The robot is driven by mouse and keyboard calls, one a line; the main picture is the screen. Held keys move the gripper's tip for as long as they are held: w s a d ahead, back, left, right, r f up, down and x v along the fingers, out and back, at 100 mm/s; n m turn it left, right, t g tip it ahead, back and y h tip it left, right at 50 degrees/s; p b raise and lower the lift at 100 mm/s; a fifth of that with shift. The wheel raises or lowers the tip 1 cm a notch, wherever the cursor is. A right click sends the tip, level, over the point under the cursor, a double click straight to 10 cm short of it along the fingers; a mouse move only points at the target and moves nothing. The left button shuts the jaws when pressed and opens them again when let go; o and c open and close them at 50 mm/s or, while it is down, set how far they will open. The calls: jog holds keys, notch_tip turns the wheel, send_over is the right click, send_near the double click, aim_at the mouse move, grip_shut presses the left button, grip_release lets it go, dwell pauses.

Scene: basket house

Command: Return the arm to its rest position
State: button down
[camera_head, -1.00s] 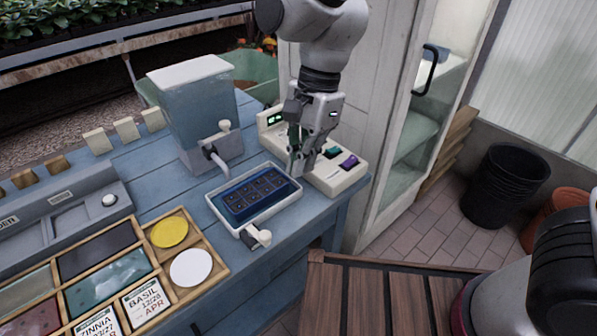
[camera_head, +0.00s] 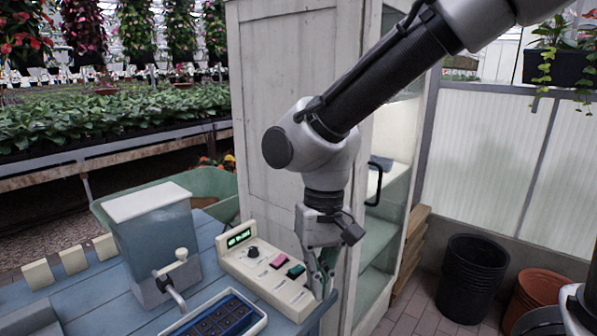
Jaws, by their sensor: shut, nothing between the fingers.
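My arm reaches in from the upper right of the head view, bends at a grey elbow-like joint and hangs down to my gripper (camera_head: 322,288). The gripper points downward with its fingers shut and nothing held. It is at the right end of a cream control panel (camera_head: 262,270) on the blue table, hiding part of that end. I cannot tell whether the fingertips touch the panel. The panel shows a lit green display, a dark knob, a pink button and a dark green button.
A water dispenser (camera_head: 155,245) with a tap stands left of the panel, and a dark blue seed tray (camera_head: 218,318) lies in front. A whitish cabinet (camera_head: 285,120) with an open door stands behind the arm.

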jog(key=s+d+r+m+t, duration=0.1)
jog(key=d+r+t, duration=0.2)
jog(key=d, duration=1.3)
jog(key=s+d+r+m+t, duration=0.1)
jog(key=d+r, duration=0.7)
jog(key=d, duration=0.9)
jog(key=shift+m+t, duration=0.6)
jog(key=shift+t, duration=0.5)
jog(key=shift+s, duration=0.1)
